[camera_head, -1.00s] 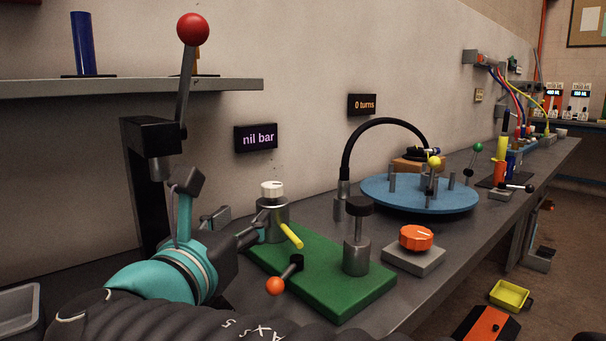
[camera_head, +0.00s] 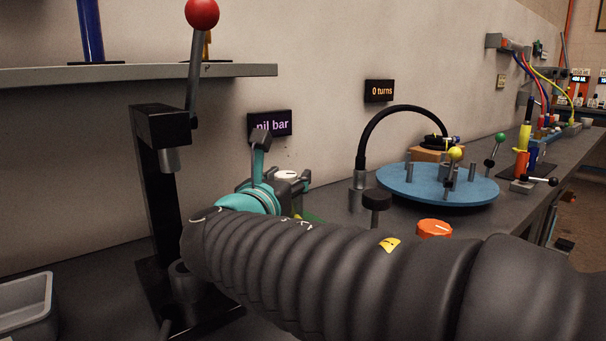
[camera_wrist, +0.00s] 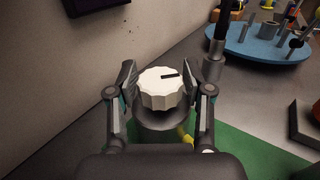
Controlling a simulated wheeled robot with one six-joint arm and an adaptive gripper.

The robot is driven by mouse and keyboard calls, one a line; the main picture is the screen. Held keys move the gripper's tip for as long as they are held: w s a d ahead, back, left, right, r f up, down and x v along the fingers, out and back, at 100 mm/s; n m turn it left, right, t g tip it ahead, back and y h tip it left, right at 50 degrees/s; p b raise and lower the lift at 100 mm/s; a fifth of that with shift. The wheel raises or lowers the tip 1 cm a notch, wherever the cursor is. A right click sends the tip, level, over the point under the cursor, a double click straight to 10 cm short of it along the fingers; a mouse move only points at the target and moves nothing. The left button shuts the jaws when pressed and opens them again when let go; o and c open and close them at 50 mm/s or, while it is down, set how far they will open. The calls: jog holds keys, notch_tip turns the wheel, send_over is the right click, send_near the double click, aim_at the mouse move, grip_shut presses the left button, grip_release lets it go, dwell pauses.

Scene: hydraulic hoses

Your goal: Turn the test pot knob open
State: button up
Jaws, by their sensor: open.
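The white ribbed knob (camera_wrist: 162,88) with a dark pointer line sits on top of a grey pot on the green board (camera_wrist: 233,148). In the wrist view, my gripper (camera_wrist: 171,70) is open, with one finger on each side of the knob. A small gap seems to show at each side; contact is hard to judge. The pointer line lies roughly sideways, toward the right. In the head view, the knob (camera_head: 287,175) shows just behind my gripper (camera_head: 285,185), and my arm hides most of the pot and board.
A "nil bar" sign (camera_head: 270,124) and a "0 turns" sign (camera_head: 379,91) are on the wall. A black press (camera_head: 160,200) with a red-ball lever stands left. A black-topped post (camera_head: 376,200), an orange knob (camera_head: 434,228) and a blue turntable (camera_head: 437,188) stand right.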

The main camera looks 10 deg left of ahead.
jog(key=shift+w, duration=0.7)
jog(key=c, duration=1)
